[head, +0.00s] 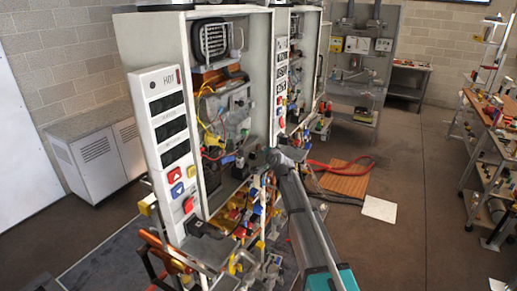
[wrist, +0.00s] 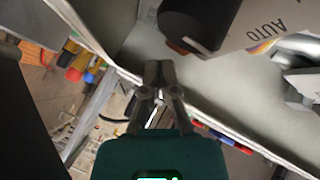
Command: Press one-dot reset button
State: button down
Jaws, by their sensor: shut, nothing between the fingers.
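I cannot make out a button with one dot in either view. The front panel (head: 165,120) of the nearest heater has a red button (head: 173,175), a blue button (head: 177,189) and a lower red button (head: 188,205); their marks are too small to read surely. My gripper (wrist: 158,66) is shut and empty, its grey fingertips together in front of a pale cabinet wall in the wrist view. In the head view my arm reaches up to the open side of the nearest heater, and the fingertips cannot be made out there.
A dark cylindrical part (wrist: 195,22) and a grey part with upside-down AUTO lettering (wrist: 264,25) are close above the gripper. A second open heater (head: 300,70) stands behind the nearest one. Open floor (head: 430,160) lies to the right.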

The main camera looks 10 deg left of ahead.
jog(key=shift+a, duration=0.15)
jog(key=shift+a, duration=0.15)
jog(key=shift+w+a+r, duration=0.45)
jog(key=shift+w+a, duration=0.05)
jog(key=shift+a, duration=0.1)
dwell(2.1)
jog(key=shift+s+d+f, duration=0.2)
jog(key=shift+s+d, duration=0.1)
dwell(0.5)
jog(key=shift+s+d+f, duration=0.2)
jog(key=shift+d, duration=0.15)
jog(key=shift+s+d+f, duration=0.15)
jog(key=shift+d, duration=0.2)
jog(key=d, duration=0.1)
jog(key=s+d, duration=0.1)
jog(key=d, duration=0.1)
jog(key=shift+s, duration=0.1)
